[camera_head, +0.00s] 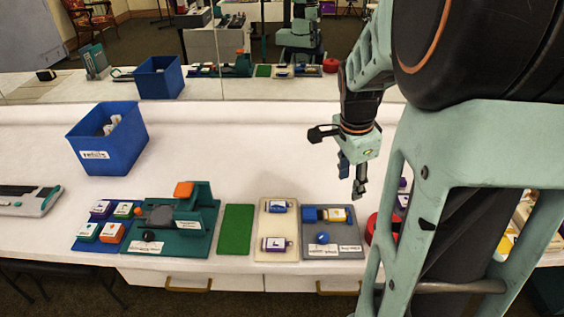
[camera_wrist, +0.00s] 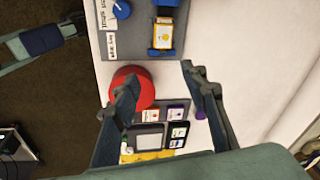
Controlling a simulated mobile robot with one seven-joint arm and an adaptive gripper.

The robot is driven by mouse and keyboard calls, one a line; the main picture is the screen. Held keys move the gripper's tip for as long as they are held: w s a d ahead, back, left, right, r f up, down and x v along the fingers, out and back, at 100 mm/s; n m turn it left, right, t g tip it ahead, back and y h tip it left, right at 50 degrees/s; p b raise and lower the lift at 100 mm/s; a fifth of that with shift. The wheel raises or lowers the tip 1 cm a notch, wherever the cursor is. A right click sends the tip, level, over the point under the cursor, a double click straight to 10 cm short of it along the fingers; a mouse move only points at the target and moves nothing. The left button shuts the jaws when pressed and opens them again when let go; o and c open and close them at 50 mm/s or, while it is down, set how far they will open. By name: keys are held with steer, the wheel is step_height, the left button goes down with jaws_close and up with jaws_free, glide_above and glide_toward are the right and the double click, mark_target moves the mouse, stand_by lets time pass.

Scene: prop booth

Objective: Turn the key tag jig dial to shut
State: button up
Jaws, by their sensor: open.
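The key tag jig is a grey plate (camera_head: 348,253) at the front of the counter, right of centre. It carries a round blue dial (camera_head: 322,238) and, behind it, a blue holder with a white and yellow tag (camera_head: 336,215). In the wrist view the jig plate (camera_wrist: 136,45) is at the top, with the dial (camera_wrist: 121,9) cut near the upper edge and the tag (camera_wrist: 162,35) in its holder. White labels lie beside the dial; I cannot read its setting. My gripper (camera_head: 352,176) is open and empty, above and behind the jig, touching nothing.
A red round object (camera_wrist: 133,87) stands beside the jig, partly hidden by my arm in the head view. To the left are a cream tray (camera_head: 278,219), a green mat (camera_head: 235,230) and a teal press (camera_head: 200,215). A blue bin (camera_head: 118,145) stands farther back, before a mirror.

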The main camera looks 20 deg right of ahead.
steer(key=m+g+y, duration=0.1)
steer(key=y, duration=0.1)
glide_toward(324, 236)
step_height(324, 236, down, 9)
steer(key=shift+w+a+r+b, duration=0.1)
steer(key=shift+w+r+b, duration=0.05)
steer(key=shift+b, duration=1)
steer(key=shift+c, duration=0.4)
jaws_close()
